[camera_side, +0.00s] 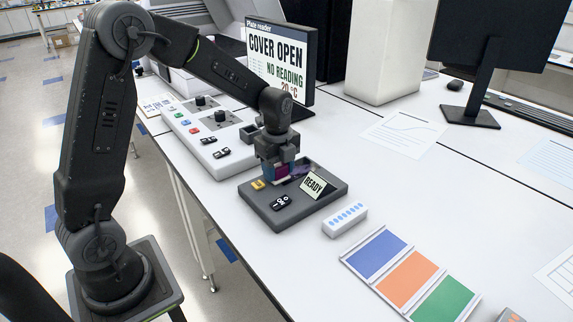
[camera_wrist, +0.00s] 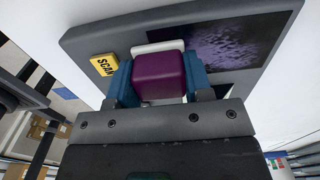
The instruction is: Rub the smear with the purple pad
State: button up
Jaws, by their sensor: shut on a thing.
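My gripper (camera_side: 279,172) is shut on the purple pad (camera_wrist: 159,77), which sits between its blue fingertips in the wrist view. In the side view the pad (camera_side: 282,172) is low over the grey scanner unit (camera_side: 272,214). A purple speckled smear (camera_wrist: 218,42) lies on the unit's dark window, above and right of the pad in the wrist view. The pad and gripper partly hide the window. I cannot tell whether the pad touches the surface.
The unit carries a yellow SCAN button (camera_wrist: 103,64), a black switch (camera_side: 281,202) and a READY sign (camera_side: 315,184) close to my gripper. A white control panel (camera_side: 205,135) stands behind left. A white block (camera_side: 345,221) and a tricolour tray (camera_side: 345,261) lie in front right.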

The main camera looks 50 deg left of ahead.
aim_at(310, 164)
jog(key=shift+w, duration=5.4)
jog(key=shift+s, duration=5.3)
jog(key=shift+w+f, duration=0.1)
jog(key=shift+w, duration=5)
jog(key=shift+w+r, duration=0.2)
jog(key=shift+w, duration=0.05)
notch_tip(310, 164, up, 8)
jog(key=shift+s, duration=0.15)
